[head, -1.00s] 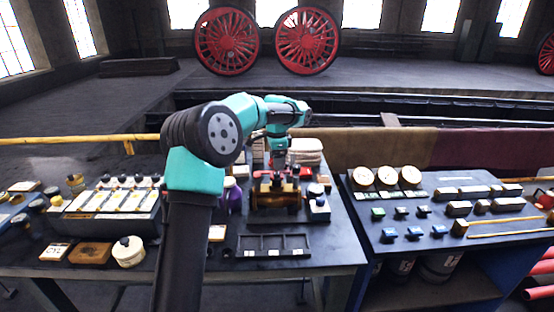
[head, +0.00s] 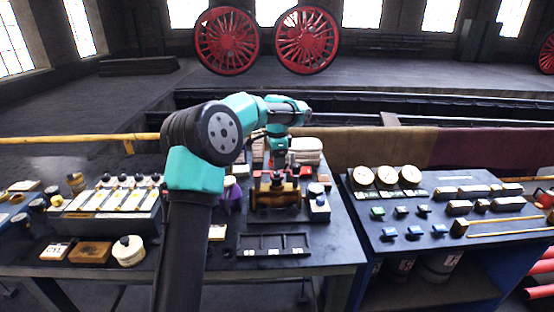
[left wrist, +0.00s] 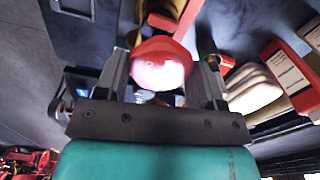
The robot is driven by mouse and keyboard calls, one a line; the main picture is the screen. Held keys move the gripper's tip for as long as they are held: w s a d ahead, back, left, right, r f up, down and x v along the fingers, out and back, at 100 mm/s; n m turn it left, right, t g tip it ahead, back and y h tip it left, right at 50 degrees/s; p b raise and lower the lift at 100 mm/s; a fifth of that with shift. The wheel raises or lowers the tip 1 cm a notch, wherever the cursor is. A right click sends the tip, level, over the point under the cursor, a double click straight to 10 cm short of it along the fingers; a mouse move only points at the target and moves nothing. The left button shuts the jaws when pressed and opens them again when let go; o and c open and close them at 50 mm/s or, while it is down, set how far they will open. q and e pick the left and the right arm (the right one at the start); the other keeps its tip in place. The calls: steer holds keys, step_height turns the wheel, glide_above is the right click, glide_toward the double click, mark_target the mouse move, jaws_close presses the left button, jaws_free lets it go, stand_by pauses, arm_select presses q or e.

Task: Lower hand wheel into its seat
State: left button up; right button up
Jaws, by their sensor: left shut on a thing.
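My left gripper (head: 277,172) is above a brass valve body (head: 275,197) on the left bench and points down at it. In the left wrist view, the gripper (left wrist: 162,80) is shut on a red hand wheel (left wrist: 160,66) with a bright glare on its face. The wheel sits between the two fingers. Brass (left wrist: 182,14) shows beyond it. The underside of the wheel and the seat are hidden, so I cannot tell whether they touch. My right gripper is not in view.
A dark divided tray (head: 272,252) lies in front of the valve. Pale stacked blocks (head: 307,146) are behind. A second bench with gauges (head: 387,177) is at right.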

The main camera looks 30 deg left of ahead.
arm_select(q)
steer(key=shift+f, duration=0.8)
stand_by(0.4)
steer(key=o, duration=1.2)
steer(key=shift+o, duration=0.6)
steer(key=shift+r, duration=3.25)
steer(key=shift+d, duration=0.1)
